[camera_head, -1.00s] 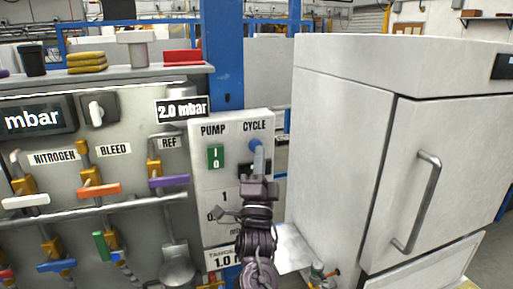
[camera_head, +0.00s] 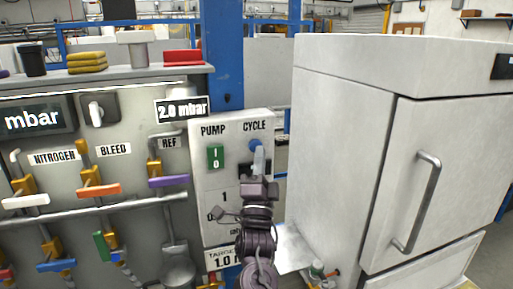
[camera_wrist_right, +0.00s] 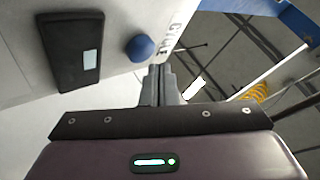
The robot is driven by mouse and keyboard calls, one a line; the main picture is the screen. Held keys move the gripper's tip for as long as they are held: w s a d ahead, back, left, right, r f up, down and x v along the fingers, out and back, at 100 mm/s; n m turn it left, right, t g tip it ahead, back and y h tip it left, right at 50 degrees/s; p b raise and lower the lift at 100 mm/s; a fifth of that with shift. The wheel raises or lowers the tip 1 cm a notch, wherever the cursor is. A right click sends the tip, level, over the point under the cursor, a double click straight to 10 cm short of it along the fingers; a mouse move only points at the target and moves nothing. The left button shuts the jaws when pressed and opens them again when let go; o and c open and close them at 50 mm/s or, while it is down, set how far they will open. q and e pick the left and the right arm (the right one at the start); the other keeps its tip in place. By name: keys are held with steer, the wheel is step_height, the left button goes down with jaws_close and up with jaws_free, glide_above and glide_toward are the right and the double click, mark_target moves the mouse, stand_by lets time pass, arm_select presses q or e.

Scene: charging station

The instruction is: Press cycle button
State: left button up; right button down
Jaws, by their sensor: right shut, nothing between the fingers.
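The blue round cycle button (camera_head: 255,144) sits under the CYCLE label on the white control panel (camera_head: 205,185). It also shows in the right wrist view (camera_wrist_right: 140,48), just up and left of the fingertips. My right gripper (camera_head: 259,153) is shut and empty, its fingers pointing up at the panel just below the button. In the right wrist view the closed fingers (camera_wrist_right: 160,72) appear a little apart from the button; in the head view they overlap its lower edge, so contact is unclear. My left gripper is not in view.
A green pump switch (camera_head: 215,156) is left of the button. A large white cabinet (camera_head: 340,150) with a handle stands close on the right. Valves with coloured levers (camera_head: 98,190) fill the left bench. A blue post (camera_head: 229,60) rises behind the panel.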

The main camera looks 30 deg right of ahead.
steer(key=shift+w, duration=0.15)
stand_by(0.4)
steer(key=shift+w+d+b, duration=0.1)
steer(key=shift+w+b, duration=0.15)
steer(key=shift+b, duration=0.05)
steer(key=shift+w+d, duration=0.1)
steer(key=shift+w, duration=0.35)
stand_by(0.7)
steer(key=shift+s+b, duration=0.1)
steer(key=shift+b, duration=0.2)
steer(key=shift+s+a, duration=0.25)
steer(key=shift+s, duration=0.5)
